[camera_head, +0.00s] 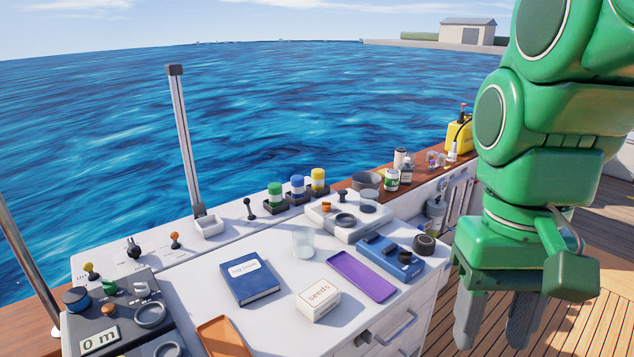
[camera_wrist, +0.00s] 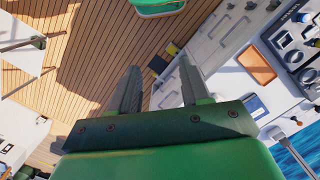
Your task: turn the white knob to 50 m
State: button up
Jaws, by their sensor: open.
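A dark control panel (camera_head: 112,325) stands at the lower left of the head view, with a small display (camera_head: 100,341) reading "0 m". A small whitish knob (camera_head: 141,287) sits at the panel's back right, beside a green knob (camera_head: 110,287). It looks like the white knob, but its pointer is too small to read. My gripper (camera_head: 495,318) hangs at the far right of the head view, fingers down, over the wooden deck and far from the panel. In the wrist view my gripper (camera_wrist: 160,72) is open and empty. The white knob cannot be made out there.
The white counter (camera_head: 270,325) holds a blue book (camera_head: 249,278), a seeds box (camera_head: 318,301), a purple slab (camera_head: 361,276), a glass (camera_head: 303,243) and an orange tray (camera_head: 222,338). A tall post (camera_head: 183,140) rises behind.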

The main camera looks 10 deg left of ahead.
jog(key=w+a+r+n+t, duration=0.1)
jog(key=w+a+r, duration=0.3)
jog(key=w, duration=0.5)
jog(key=w+a+r+n+t, duration=0.1)
jog(key=w+a+r+n, duration=0.1)
jog(key=w+a, duration=0.55)
jog(key=w+a+n+t, duration=0.1)
jog(key=w+a+n, duration=0.2)
jog(key=w+a, duration=1.1)
jog(key=w+a+f+n+t+y, duration=0.1)
jog(key=a, duration=1)
jog(key=w+a+f+n+y, duration=0.1)
jog(key=w+a+n, duration=0.1)
jog(key=a, duration=0.8)
jog(key=s+a+f+n, duration=0.1)
jog(key=s+a+f, duration=0.1)
jog(key=a, duration=0.7)
jog(key=s+a+f+n+y, duration=0.1)
jog(key=a+f, duration=0.3)
jog(key=a, duration=0.4)
jog(key=shift+s+a+n+y, duration=0.3)
jog(key=shift+s+a, duration=0.1)
jog(key=shift+s, duration=0.45)
jog(key=shift+f, duration=0.3)
jog(key=shift+f, duration=0.1)
